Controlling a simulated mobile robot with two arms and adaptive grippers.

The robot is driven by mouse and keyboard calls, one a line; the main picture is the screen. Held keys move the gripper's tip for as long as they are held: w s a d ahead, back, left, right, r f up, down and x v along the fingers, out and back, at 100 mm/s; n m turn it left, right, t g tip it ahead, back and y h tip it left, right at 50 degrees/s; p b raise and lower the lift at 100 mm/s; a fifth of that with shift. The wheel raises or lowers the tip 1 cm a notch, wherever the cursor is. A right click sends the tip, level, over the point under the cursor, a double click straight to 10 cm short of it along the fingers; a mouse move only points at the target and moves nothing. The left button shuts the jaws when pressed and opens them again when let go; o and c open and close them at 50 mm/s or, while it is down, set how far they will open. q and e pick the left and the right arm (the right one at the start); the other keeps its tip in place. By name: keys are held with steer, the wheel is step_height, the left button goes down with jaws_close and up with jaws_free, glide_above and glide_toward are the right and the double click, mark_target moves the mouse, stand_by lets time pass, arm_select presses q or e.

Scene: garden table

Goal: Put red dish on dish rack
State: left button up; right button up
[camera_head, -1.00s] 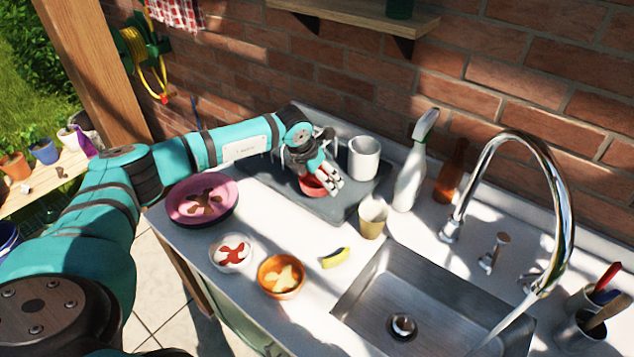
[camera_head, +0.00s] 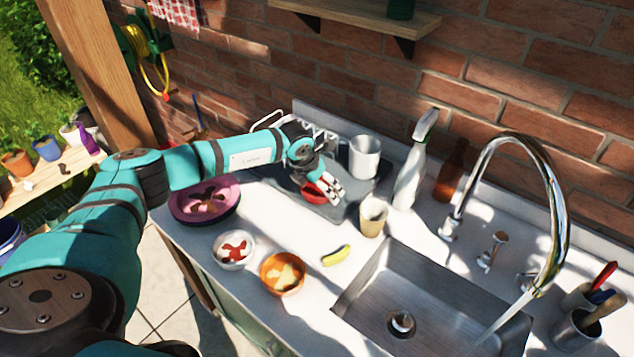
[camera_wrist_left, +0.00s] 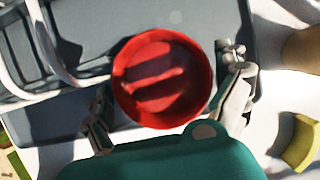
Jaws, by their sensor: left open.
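The red dish (camera_head: 313,192) sits on the dark grey tray of the dish rack (camera_head: 345,205), partly hidden by my left gripper (camera_head: 328,190). In the left wrist view the red dish (camera_wrist_left: 162,78) shows as a round bowl between the open fingers of my left gripper (camera_wrist_left: 168,100). White wire bars of the rack (camera_wrist_left: 48,45) stand beside it at the left there. I cannot tell from these views whether the fingers touch the dish. My right gripper is not in view.
A white mug (camera_head: 364,157) stands on the tray's right part. A pink plate (camera_head: 204,199), a white bowl (camera_head: 234,250), an orange bowl (camera_head: 282,273), a banana piece (camera_head: 336,255) and a beige cup (camera_head: 373,217) stand around. The sink (camera_head: 430,300) lies front right.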

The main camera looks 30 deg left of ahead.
arm_select(q)
steer(key=b+v, duration=0.3)
steer(key=v, duration=0.9)
steer(key=shift+b, duration=0.35)
steer(key=shift+r, duration=0.15)
stand_by(0.6)
